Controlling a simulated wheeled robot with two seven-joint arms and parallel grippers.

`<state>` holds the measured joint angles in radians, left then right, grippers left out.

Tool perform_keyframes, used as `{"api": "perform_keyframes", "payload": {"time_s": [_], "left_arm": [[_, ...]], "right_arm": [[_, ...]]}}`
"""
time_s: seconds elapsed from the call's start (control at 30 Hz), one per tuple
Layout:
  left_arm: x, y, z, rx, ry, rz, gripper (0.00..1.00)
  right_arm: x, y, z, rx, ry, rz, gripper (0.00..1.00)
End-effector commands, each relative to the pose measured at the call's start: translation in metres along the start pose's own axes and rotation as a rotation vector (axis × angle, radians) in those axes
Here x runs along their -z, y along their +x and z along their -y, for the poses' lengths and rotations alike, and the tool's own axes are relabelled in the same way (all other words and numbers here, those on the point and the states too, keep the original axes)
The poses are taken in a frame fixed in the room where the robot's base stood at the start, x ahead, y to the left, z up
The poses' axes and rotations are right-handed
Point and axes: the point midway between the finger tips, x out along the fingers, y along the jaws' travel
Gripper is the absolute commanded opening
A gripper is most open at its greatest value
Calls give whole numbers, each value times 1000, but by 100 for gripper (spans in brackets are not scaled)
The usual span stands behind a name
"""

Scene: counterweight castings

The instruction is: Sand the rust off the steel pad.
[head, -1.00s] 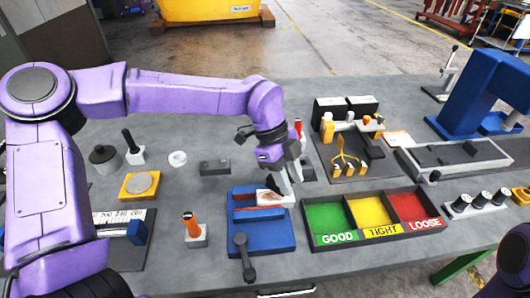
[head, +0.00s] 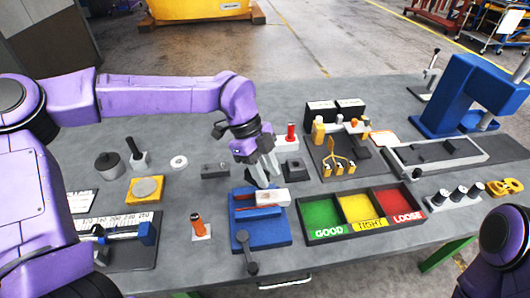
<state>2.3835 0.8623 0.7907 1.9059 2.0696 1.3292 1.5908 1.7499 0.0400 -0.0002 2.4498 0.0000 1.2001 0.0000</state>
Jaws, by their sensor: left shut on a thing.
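The steel pad (head: 274,197) is a small pale block with a reddish-brown patch towards its left. It lies on the blue vise-like fixture (head: 265,236), left of the colored trays. My left gripper (head: 264,179) points down at the pad's upper edge and is shut on a small pale thing. The fingers and the pad overlap in the head view, so the held thing is hard to make out. I cannot tell whether it touches the pad. Part of my right arm shows at the lower right; its gripper is out of view.
A tray with green, yellow and red compartments (head: 337,233) stands right of the fixture. An orange-handled tool (head: 197,225) stands to its left. A grey block (head: 215,170) and a white ring (head: 179,162) lie behind. A blue press (head: 455,97) stands at the right.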

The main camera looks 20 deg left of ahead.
Motion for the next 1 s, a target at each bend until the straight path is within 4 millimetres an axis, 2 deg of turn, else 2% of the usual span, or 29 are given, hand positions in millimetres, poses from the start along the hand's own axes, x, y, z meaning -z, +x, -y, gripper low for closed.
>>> {"api": "perform_keyframes", "payload": {"time_s": [0.03, 0.37, 1.0], "left_arm": [[4, -8, 0, 0, 1, 0, 0], [18, -30, 3, -1, 8, 0, 0], [19, -31, 3, -3, 9, 0, 0]], "right_arm": [[3, -7, -1, 0, 0, 0, 43], [10, -25, -2, 0, 0, 0, 43], [10, -25, -2, 0, 0, 0, 43]]}}
